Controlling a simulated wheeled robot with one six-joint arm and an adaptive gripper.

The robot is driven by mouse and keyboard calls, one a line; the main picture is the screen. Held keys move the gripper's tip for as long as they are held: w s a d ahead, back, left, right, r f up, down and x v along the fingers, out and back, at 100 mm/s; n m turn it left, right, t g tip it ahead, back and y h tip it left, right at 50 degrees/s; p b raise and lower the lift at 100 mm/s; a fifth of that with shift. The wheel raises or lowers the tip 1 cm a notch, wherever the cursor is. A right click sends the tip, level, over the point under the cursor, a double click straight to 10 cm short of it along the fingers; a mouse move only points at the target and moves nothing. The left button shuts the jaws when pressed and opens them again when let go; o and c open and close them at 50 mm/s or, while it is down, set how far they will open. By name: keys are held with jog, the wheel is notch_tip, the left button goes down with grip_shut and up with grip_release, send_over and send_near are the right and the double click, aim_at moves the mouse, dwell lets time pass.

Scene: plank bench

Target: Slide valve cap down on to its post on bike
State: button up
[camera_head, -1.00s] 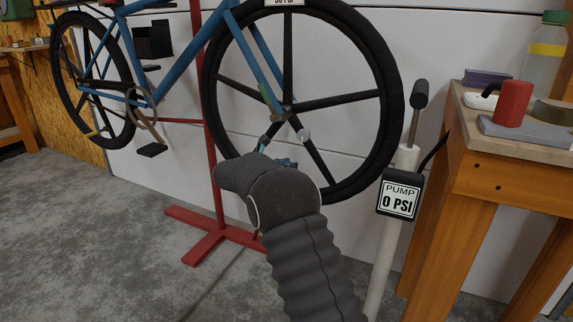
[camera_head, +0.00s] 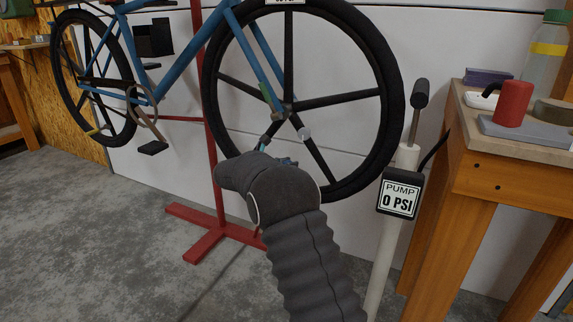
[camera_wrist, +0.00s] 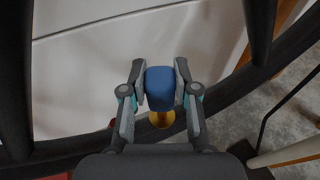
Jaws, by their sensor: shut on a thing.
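A blue valve cap (camera_wrist: 160,88) is between the two grey fingers of my gripper (camera_wrist: 161,72) in the wrist view, and the fingers are shut on it. A brass-coloured post (camera_wrist: 161,119) shows just below the cap's lower edge in that view, at the inner side of the black wheel rim. I cannot tell whether cap and post touch. The blue bike (camera_head: 183,60) stands with its front wheel (camera_head: 391,100) facing me in the head view. There my gripper (camera_head: 287,162) is mostly hidden behind my wrist, near the lower part of that wheel, and the cap is hidden.
A red stand (camera_head: 213,160) holds the bike, its foot spreading on the concrete floor. A pump (camera_head: 398,200) reading 0 PSI stands right of the wheel. A wooden bench (camera_head: 500,185) with a red can (camera_head: 513,104) is at the right. Spokes flank my gripper closely.

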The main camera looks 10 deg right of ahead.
jog(key=shift+f+b, duration=0.3)
jog(key=shift+f, duration=1.45)
dwell(1.1)
jog(key=o, duration=0.9)
jog(key=v, duration=1.2)
